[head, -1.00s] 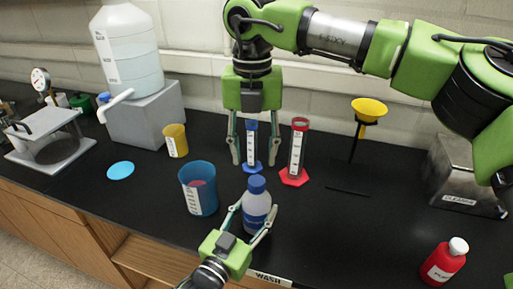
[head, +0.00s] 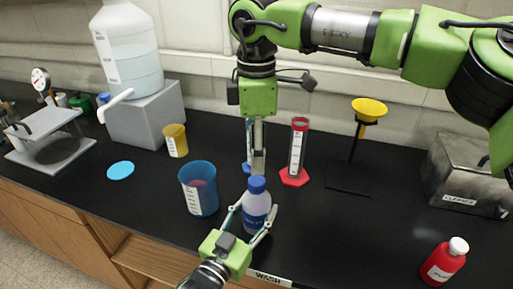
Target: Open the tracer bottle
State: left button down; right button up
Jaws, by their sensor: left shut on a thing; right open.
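A translucent bottle with a blue cap (head: 257,186) and a blue label (head: 256,213) stands upright at the front of the black bench; I take it as the tracer bottle. The cap is on. My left gripper (head: 252,226) is shut on the bottle's body from the front, one finger on each side. My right gripper (head: 258,165) points down just above and behind the cap, apart from it as far as I can tell. It is open, seen nearly edge-on, so its fingers overlap. It partly hides a blue graduated cylinder (head: 246,160).
A blue beaker (head: 199,190) stands close left of the bottle, a red cylinder (head: 297,152) behind right. A yellow funnel on a stand (head: 369,110), a metal box (head: 466,180) and a red bottle (head: 443,262) are farther right.

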aim_at(256, 180)
notch_tip(256, 180, down, 7)
jog(key=shift+f, duration=0.2)
dwell(0.3)
jog(key=c, duration=1.2)
jog(key=shift+o, duration=0.2)
grip_shut()
